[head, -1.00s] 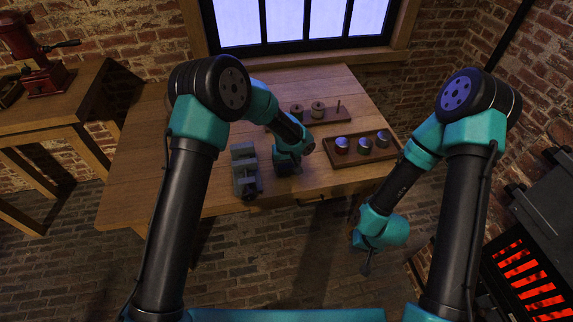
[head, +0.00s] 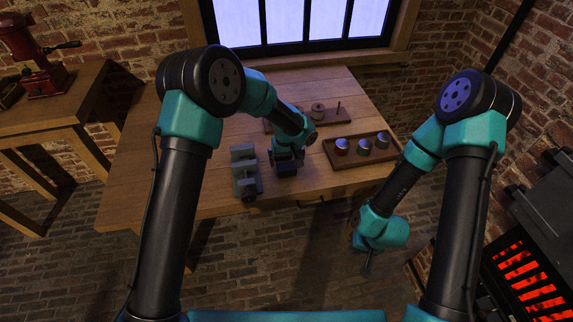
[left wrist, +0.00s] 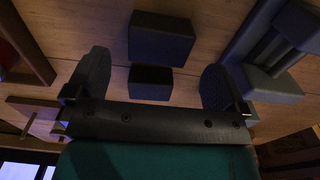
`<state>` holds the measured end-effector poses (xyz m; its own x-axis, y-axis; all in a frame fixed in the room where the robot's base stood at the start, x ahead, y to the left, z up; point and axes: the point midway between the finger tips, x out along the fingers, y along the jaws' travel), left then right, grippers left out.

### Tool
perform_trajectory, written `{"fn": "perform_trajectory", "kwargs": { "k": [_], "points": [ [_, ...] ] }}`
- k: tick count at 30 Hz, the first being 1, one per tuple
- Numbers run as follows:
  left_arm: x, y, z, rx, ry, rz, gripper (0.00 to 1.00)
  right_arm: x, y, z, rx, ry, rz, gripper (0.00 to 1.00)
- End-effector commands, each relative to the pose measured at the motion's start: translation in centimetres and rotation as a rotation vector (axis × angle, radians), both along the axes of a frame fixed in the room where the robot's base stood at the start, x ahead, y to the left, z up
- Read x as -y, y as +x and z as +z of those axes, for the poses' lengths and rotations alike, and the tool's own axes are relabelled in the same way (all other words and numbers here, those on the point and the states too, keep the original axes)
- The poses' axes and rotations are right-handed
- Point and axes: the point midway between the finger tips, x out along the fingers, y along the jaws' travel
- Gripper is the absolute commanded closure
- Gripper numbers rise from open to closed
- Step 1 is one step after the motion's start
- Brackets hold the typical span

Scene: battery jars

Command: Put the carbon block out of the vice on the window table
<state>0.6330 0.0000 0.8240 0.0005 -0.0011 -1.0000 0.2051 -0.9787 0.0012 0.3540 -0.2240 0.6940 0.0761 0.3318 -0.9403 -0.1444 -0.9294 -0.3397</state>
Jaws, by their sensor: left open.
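The grey vice (head: 243,172) stands on the wooden window table (head: 135,165), near its front edge. My left gripper (head: 287,170) is just to the right of the vice, low over the table. In the left wrist view its two fingers (left wrist: 156,82) are spread open. A dark block (left wrist: 162,40), which looks like the carbon block, is on the table, outside the vice (left wrist: 270,75). It lies beyond and between the fingers, apart from both. A second dark patch lies just below it; I cannot tell what it is. My right gripper (head: 367,262) hangs in front of the table, its jaws too small to judge.
A wooden tray (head: 342,165) with three jars stands to the right of my left gripper. A wooden board (head: 345,119) with discs and a peg lies behind. A red grinder (head: 40,75) is on the left side table. A glowing stove (head: 525,280) stands at right.

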Motion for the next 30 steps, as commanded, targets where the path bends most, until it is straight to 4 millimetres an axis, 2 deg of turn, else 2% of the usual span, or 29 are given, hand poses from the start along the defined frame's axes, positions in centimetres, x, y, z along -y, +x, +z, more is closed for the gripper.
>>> {"fn": "perform_trajectory", "kwargs": {
  "k": [6,12,17,30],
  "points": [
    [0.1,0.1,4.4,0.005,-0.002,-0.001,0.0,0.0,0.0,0.0,0.0,0.0,0.0,1.0],
    [0.0,0.0,7.1,0.002,-0.001,-0.001,0.0,0.0,0.0,0.0,0.0,0.0,0.0,1.0],
    [0.0,0.0,7.8,0.0,-0.001,-0.001,0.0,0.0,0.0,0.0,0.0,0.0,0.0,1.0],
    [0.0,0.0,7.8,0.0,-0.001,-0.001,0.0,0.0,0.0,0.0,0.0,0.0,0.0,1.0]
  ]
}}
